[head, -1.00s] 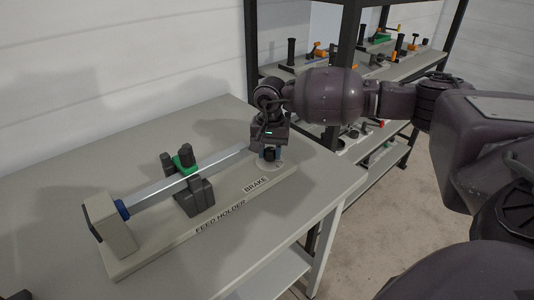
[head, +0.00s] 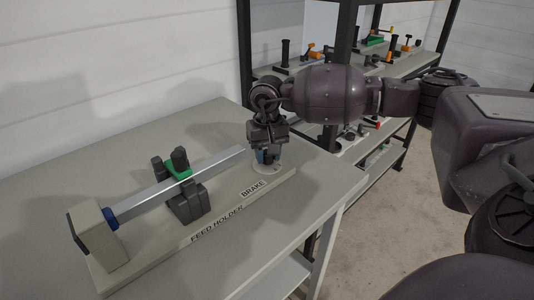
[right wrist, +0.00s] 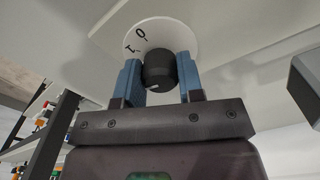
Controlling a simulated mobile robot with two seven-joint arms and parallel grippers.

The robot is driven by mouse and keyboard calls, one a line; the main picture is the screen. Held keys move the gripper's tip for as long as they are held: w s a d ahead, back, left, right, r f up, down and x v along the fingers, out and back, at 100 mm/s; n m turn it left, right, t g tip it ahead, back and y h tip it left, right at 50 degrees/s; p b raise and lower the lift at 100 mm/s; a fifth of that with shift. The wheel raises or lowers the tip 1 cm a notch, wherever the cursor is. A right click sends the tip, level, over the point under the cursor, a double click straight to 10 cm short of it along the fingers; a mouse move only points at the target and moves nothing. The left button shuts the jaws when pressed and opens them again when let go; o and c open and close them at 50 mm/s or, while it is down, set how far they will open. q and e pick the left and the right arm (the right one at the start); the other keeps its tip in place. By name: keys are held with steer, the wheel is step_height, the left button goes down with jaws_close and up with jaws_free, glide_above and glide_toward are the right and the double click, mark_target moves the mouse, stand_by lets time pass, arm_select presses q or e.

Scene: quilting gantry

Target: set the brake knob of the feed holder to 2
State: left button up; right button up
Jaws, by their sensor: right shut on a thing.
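The feed holder (head: 150,257) is a long beige base on the table, with a pale bar along it. Its BRAKE end has a white dial disc (head: 283,167). In the right wrist view the disc (right wrist: 175,32) shows the marks 0 and 1; other marks are hidden. The black brake knob (right wrist: 159,68) sits between the blue fingers of my right gripper (right wrist: 160,78), which is shut on it. A small pale mark shows low on the knob; its setting cannot be read. In the head view my right gripper (head: 266,154) hides most of the knob. My left gripper is out of view.
A black clamp with a green part (head: 179,172) stands midway along the feed holder. The grey table (head: 60,185) is clear behind it. A shelf rack (head: 410,65) with several devices stands behind my right arm.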

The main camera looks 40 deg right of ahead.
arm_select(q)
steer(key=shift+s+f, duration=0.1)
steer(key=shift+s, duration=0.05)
arm_select(e)
steer(key=shift+r, duration=0.1)
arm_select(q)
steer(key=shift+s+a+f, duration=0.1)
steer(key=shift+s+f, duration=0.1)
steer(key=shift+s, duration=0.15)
arm_select(e)
steer(key=o, duration=0.9)
step_height(320, 180, up, 9)
steer(key=shift+r+p, duration=0.2)
steer(key=shift+p, duration=0.3)
steer(key=shift+r, duration=0.35)
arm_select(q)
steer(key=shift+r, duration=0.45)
arm_select(e)
steer(key=shift+r, duration=0.3)
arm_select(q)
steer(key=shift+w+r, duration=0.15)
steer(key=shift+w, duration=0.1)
